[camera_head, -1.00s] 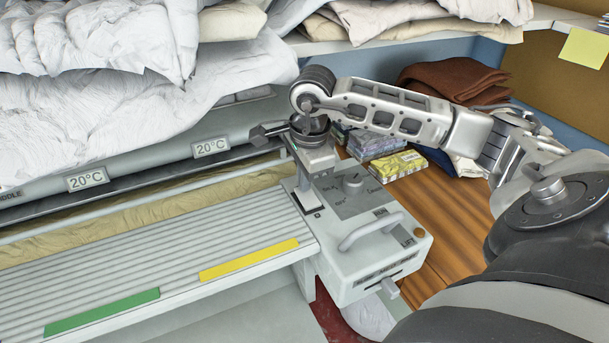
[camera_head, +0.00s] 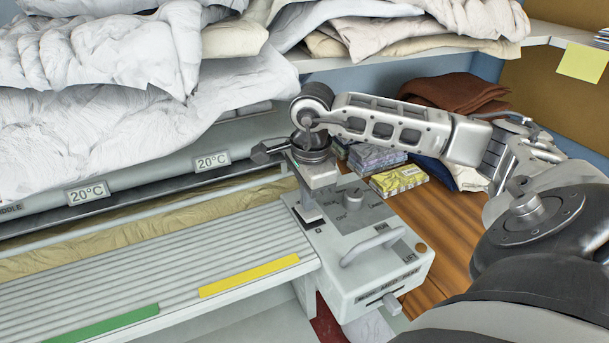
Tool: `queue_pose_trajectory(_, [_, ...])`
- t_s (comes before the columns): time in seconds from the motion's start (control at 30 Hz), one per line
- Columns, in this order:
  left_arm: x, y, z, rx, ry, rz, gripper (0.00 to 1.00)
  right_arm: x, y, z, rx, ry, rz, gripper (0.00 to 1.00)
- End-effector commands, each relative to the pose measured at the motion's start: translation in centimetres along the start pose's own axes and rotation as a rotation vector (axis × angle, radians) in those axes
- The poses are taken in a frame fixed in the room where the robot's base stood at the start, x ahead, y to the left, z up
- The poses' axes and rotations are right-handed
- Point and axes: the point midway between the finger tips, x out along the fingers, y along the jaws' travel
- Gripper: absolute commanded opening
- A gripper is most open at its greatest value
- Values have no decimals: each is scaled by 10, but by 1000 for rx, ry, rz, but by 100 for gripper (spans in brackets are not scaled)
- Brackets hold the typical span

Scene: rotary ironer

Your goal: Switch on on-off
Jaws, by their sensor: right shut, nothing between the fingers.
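The control box (camera_head: 372,272) stands at the right end of the ironer. My right gripper (camera_head: 311,217) points down at the left rear part of its top panel. It is shut and empty, with its tips at or just above the panel beside a small dark mark (camera_head: 318,230). I cannot tell if the tips touch. The on-off switch is not clearly visible; the gripper hides the panel there. A round dial (camera_head: 353,198) sits to the right of the gripper on a grey plate. My left gripper is out of view.
A curved handle (camera_head: 372,245) and an orange-brown button (camera_head: 421,247) are on the box. Yellow packs (camera_head: 398,180) lie on the wooden top (camera_head: 440,230) behind it. White bedding (camera_head: 130,90) hangs at left above the slatted feed board (camera_head: 150,265). Two displays read 20°C.

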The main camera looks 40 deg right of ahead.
Motion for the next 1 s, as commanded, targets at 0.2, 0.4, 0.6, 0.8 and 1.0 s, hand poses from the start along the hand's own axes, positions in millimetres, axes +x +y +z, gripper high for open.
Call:
queue_pose_trajectory(0.2, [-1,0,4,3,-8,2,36,-4,6,0,-1,-1,-2,0])
queue_pose_trajectory(0.4, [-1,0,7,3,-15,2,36,-4,6,0,0,-2,-2,0])
queue_pose_trajectory(0.6, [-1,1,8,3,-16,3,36,-15,5,1,0,-4,-6,0])
queue_pose_trajectory(0.8, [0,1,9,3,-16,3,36,-56,4,1,0,-5,-11,0])
queue_pose_trajectory(1.0, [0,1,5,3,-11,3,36,-106,5,1,-1,-6,-10,0])
